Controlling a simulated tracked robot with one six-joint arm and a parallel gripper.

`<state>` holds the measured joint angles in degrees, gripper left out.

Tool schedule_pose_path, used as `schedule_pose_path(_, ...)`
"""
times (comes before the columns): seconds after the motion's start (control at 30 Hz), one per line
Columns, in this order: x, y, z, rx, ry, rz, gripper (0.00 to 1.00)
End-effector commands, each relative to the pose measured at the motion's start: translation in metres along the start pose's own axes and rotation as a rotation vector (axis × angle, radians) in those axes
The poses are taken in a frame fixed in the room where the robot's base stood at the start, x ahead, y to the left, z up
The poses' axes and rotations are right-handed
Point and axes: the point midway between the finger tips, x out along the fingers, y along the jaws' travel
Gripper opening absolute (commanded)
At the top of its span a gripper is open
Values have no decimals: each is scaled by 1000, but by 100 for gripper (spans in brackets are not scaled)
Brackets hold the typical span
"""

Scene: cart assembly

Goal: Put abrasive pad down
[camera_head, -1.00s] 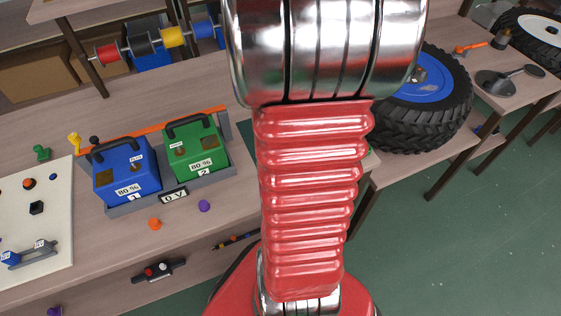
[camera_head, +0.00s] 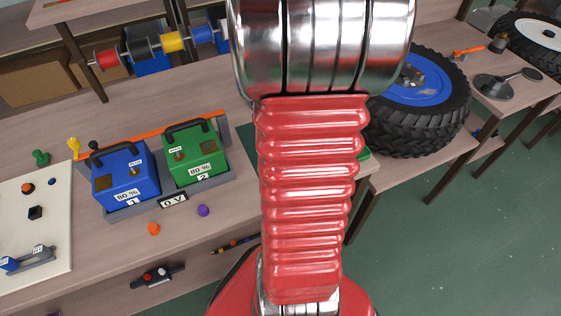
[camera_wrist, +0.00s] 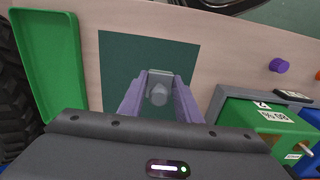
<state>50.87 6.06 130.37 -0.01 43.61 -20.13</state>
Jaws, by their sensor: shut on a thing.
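My gripper (camera_wrist: 158,98) shows in the wrist view with its two purple-grey fingers close together. They are shut on a small grey piece with a rounded end (camera_wrist: 158,94), which I take for the abrasive pad. Most of it is hidden between the fingers. Below it in the picture plane lies a flat dark green square (camera_wrist: 130,60) on the wooden table. I cannot tell whether the held piece touches that square. In the head view my red arm hides the gripper, and only a corner of the dark green square (camera_head: 248,143) shows.
A bright green tray (camera_wrist: 47,60) lies left of the square in the wrist view. The green battery (camera_head: 196,155) and blue battery (camera_head: 124,172) stand in a grey holder. A purple knob (camera_head: 203,210) and an orange knob (camera_head: 153,229) lie in front.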

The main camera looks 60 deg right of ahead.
Motion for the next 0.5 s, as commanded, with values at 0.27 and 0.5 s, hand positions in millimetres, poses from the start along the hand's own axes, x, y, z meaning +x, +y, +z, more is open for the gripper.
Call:
schedule_pose_path(0.27, 24, 0, 0, 0, 0, 0, 6)
schedule_pose_path(0.5, 24, 0, 0, 0, 0, 0, 6)
